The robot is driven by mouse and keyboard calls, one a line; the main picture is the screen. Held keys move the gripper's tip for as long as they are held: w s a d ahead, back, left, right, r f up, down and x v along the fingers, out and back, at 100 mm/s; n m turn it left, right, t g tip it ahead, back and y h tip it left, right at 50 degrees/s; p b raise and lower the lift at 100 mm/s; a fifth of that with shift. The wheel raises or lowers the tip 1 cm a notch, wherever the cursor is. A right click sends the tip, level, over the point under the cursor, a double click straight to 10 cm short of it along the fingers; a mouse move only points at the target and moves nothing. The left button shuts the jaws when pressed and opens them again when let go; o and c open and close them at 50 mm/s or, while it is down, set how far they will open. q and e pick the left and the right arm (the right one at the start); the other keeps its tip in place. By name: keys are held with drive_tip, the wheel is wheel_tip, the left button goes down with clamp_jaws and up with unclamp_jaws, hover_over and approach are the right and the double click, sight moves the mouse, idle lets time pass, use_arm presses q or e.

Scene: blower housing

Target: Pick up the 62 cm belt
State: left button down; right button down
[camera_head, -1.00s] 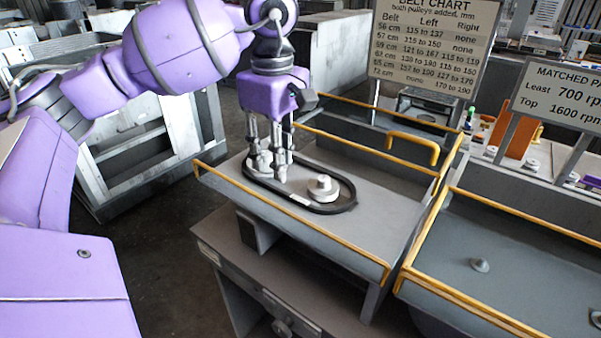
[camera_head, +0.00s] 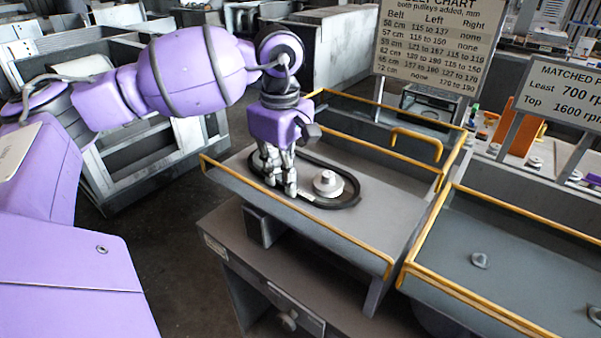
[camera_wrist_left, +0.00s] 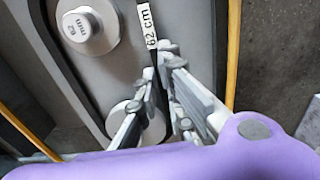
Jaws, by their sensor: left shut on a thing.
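The 62 cm belt (camera_head: 345,203) is a dark loop lying in the grey tray, around a pale stepped pulley (camera_head: 328,184) and a second pulley. In the left wrist view, its white "62 cm" label (camera_wrist_left: 147,22) shows just beyond the fingertips. My left gripper (camera_head: 280,184) points down into the tray and is shut on one strand of the belt; it also shows in the left wrist view (camera_wrist_left: 162,70). The second pulley (camera_wrist_left: 128,122) is under the fingers and partly hidden. My right gripper is not in view.
The tray has yellow-edged walls (camera_head: 300,219) and a yellow handle (camera_head: 415,143) at the back. A belt chart (camera_head: 437,45) stands behind it. A second tray (camera_head: 530,260) with small metal parts is at the right. The front right of the first tray is clear.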

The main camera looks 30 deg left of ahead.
use_arm(q)
drive_tip(key=shift+r, duration=0.1)
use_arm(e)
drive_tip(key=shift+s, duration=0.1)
